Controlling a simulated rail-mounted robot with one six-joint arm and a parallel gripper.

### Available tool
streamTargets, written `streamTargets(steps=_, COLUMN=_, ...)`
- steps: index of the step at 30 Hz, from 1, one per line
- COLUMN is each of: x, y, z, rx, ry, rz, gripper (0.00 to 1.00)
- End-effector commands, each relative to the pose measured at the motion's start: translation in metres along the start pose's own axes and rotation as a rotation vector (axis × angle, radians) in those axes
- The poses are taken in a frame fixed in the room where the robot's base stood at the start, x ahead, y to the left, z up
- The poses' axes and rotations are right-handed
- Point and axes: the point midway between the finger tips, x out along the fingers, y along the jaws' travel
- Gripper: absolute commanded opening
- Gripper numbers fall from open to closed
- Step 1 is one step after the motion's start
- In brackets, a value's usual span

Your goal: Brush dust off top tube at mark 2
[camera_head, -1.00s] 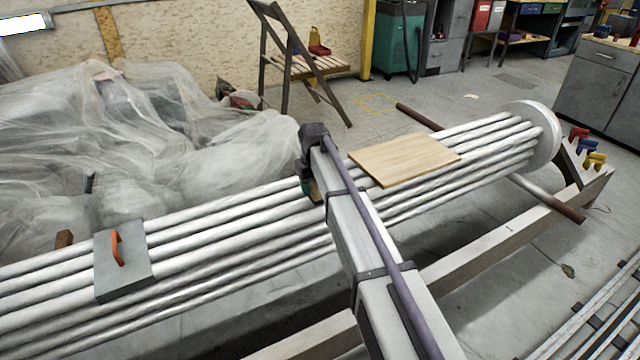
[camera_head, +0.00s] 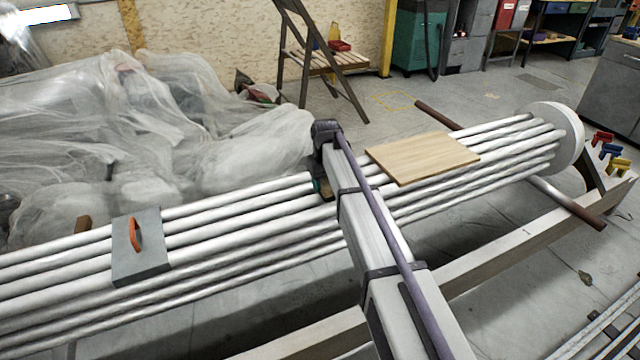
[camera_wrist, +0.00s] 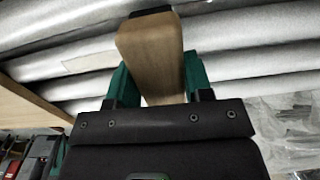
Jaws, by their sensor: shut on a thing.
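The white tubes (camera_head: 250,228) run in a bundle from lower left to upper right in the head view, and across the wrist view (camera_wrist: 250,66). My gripper (camera_wrist: 154,78) has green fingers shut on a wooden handle (camera_wrist: 148,48). A dark end shows at the handle's far tip; bristles cannot be made out. In the head view my arm hides most of the gripper and the tool, over the tubes' far side. A pale flat patch (camera_wrist: 88,63) shows on a tube left of the handle. I cannot make out a mark 2.
A wooden board (camera_head: 424,157) lies on the tubes right of my arm. A grey plate with an orange handle (camera_head: 140,250) lies on them at left. A beam numbered 1 (camera_head: 490,247) runs in front. Plastic-sheeted heaps (camera_head: 160,150) stand behind. Coloured clamps (camera_head: 610,150) sit at the right end.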

Motion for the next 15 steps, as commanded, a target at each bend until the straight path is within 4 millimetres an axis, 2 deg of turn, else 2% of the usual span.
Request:
streamTargets(steps=3, x=0.002, y=0.015, z=-0.001, rx=0.003, ry=0.0, rz=0.002, gripper=0.28)
streamTargets(steps=5, x=0.002, y=0.018, z=0.0, rx=0.002, ry=0.0, rz=0.002, gripper=0.24)
streamTargets(steps=11, x=0.002, y=0.022, z=0.0, rx=0.002, ry=0.0, rz=0.003, gripper=0.24)
streamTargets(steps=15, x=0.001, y=0.036, z=-0.001, rx=0.005, ry=0.0, rz=0.003, gripper=0.24)
